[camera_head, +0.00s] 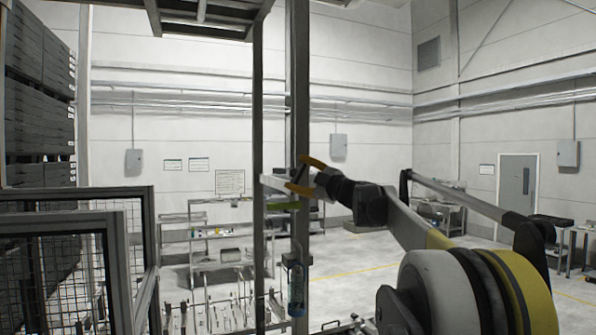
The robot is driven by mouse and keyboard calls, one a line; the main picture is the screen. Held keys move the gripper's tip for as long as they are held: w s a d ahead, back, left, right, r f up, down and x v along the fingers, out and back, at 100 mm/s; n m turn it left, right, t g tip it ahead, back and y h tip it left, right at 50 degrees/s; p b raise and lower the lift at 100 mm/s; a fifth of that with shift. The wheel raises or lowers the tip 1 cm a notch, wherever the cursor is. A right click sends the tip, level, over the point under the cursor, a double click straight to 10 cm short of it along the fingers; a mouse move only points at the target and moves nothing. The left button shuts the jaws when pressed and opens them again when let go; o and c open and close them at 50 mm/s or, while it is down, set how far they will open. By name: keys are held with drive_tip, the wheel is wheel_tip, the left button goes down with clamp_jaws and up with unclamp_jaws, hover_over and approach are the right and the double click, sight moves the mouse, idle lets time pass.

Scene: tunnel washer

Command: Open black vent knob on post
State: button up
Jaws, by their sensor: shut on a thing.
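A tall grey post (299,90) stands near the middle of the view. My gripper (303,176) reaches in from the right and is at this post, at the level of a short pale bracket. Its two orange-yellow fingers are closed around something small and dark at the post. This is where the black vent knob sits; the fingers hide most of it, and I cannot tell how far it is turned.
A blue cylinder (296,290) hangs low on the post, below my gripper. A second thin post (258,120) stands just left. Mesh guards (75,265) fill the lower left. Shelving (205,235) stands behind; the floor at right looks open.

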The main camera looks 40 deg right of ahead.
drive_tip(key=n+g+p, duration=0.1)
drive_tip(key=n, duration=0.2)
drive_tip(key=n+g+p, duration=0.1)
drive_tip(key=n, duration=0.1)
drive_tip(key=shift+f+n+y, duration=0.1)
drive_tip(key=shift+n+y, duration=0.3)
idle(0.4)
drive_tip(key=o, duration=1.2)
drive_tip(key=shift+c, duration=0.2)
drive_tip(key=s+d, duration=0.1)
drive_tip(key=s, duration=1.1)
drive_tip(key=shift+d, duration=0.25)
drive_tip(key=shift+w+f, duration=0.1)
